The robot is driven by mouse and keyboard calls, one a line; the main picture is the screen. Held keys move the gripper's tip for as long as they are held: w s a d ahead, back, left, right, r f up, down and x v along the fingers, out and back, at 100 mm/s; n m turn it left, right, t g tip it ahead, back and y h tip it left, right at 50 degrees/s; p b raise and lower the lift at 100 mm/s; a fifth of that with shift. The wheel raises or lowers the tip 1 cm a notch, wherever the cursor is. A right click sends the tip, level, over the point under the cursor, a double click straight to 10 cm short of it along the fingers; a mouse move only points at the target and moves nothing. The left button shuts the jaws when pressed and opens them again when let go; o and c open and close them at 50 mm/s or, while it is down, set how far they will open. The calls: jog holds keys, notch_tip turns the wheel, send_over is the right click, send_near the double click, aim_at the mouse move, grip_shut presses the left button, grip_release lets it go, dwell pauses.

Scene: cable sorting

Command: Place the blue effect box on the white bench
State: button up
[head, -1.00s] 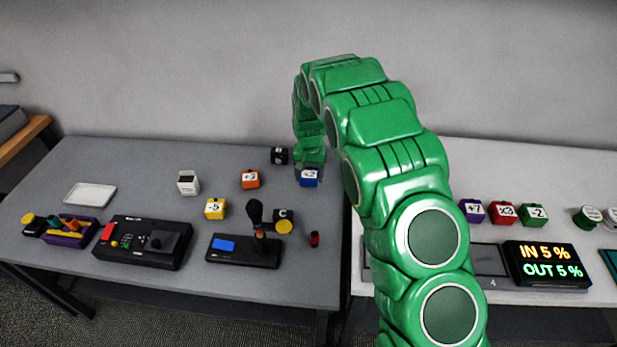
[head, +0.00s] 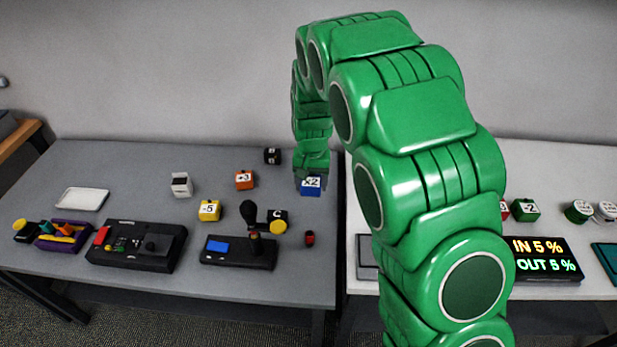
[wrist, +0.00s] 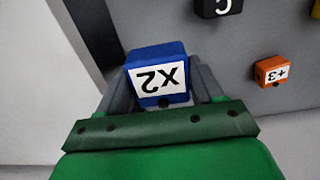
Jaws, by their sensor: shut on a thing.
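The blue effect box (head: 311,187) has a white "x2" label. It is at the right end of the grey table in the head view. In the wrist view the blue box (wrist: 158,76) sits between the two grey fingers of my gripper (wrist: 160,90), which is shut on it. In the head view my gripper (head: 311,180) points down over the box; its fingers are mostly hidden. The white bench (head: 570,170) is to the right, across a narrow gap, and my arm hides much of it.
The grey table (head: 130,170) holds an orange box (head: 244,180), a yellow box (head: 209,210), a white box (head: 181,185), a black box (head: 272,156) and consoles. The bench carries a green box (head: 525,210) and a lit display (head: 542,258). Bare bench shows at its left edge.

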jog(key=shift+s+d+r, duration=0.25)
jog(key=shift+s+r, duration=0.1)
jog(key=shift+s, duration=0.4)
